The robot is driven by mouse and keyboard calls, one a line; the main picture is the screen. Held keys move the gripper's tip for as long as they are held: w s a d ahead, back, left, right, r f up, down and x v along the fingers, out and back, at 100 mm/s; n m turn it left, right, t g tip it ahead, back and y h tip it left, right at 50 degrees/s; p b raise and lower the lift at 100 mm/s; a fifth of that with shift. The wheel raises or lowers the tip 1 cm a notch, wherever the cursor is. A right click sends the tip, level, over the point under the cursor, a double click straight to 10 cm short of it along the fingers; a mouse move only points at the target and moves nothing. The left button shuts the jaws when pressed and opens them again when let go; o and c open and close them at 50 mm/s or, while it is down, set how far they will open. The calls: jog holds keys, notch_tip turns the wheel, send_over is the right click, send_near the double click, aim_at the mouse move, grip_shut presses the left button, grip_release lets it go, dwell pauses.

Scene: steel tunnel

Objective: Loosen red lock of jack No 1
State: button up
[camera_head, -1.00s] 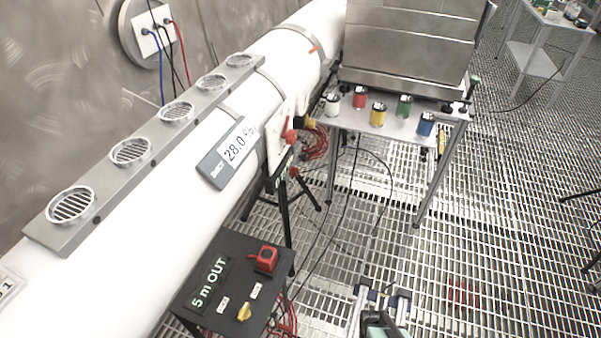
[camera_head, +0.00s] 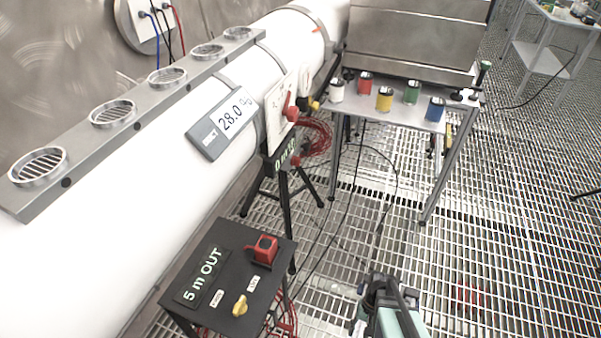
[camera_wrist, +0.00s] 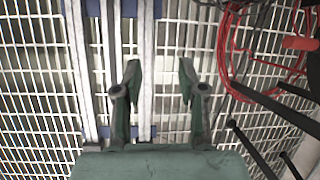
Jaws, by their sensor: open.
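A black tripod jack (camera_head: 284,210) stands under the white pipe, its legs on the grating. A small red knob (camera_head: 295,160), likely its red lock, sits near the jack's top. I cannot read a number on the jack. In the wrist view a red part (camera_wrist: 300,43) shows at the upper right edge, above black legs; it may be the same lock. My gripper (camera_wrist: 160,66) is open and empty, pointing at the floor grating, with the red part well to its right. In the head view my arm's end is at bottom centre, right of the jack and apart from it.
A black "5 m OUT" box (camera_head: 228,275) with a red button stands at front left. A table (camera_head: 350,105) with coloured cans stands behind. Red cables (camera_head: 318,138) hang beside the jack. Another red handle (camera_head: 290,110) is on a white panel. Open grating lies right.

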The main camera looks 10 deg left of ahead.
aim_at(297, 162)
jog(key=w+a+f+m+t+y+b, duration=0.1)
jog(key=w+a+m+y+b, duration=0.15)
jog(key=w, duration=0.75)
jog(key=w+a+f+m+t+y+b, duration=0.1)
jog(key=w+t+b, duration=0.15)
jog(key=w, duration=0.65)
jog(key=w+a+r+m+t+y+b, duration=0.1)
jog(key=w+a+r+m+y+b, duration=0.15)
jog(key=w, duration=0.65)
jog(key=w+a+r+m+t+y+b, duration=0.1)
jog(key=w+r+m+y+b, duration=0.2)
jog(key=w, duration=0.6)
jog(key=w+a+r+m+t+y+b, duration=0.1)
jog(key=w+r+m+t+y+b, duration=0.25)
jog(key=w+r, duration=1.15)
notch_tip(297, 162, up, 6)
jog(key=a+m+y+p, duration=0.1)
jog(key=a+m+y, duration=0.15)
jog(key=m, duration=0.45)
jog(key=b+x, duration=0.3)
jog(key=x, duration=1.3)
jog(key=shift+r, duration=0.25)
jog(key=shift+d, duration=0.1)
grip_shut()
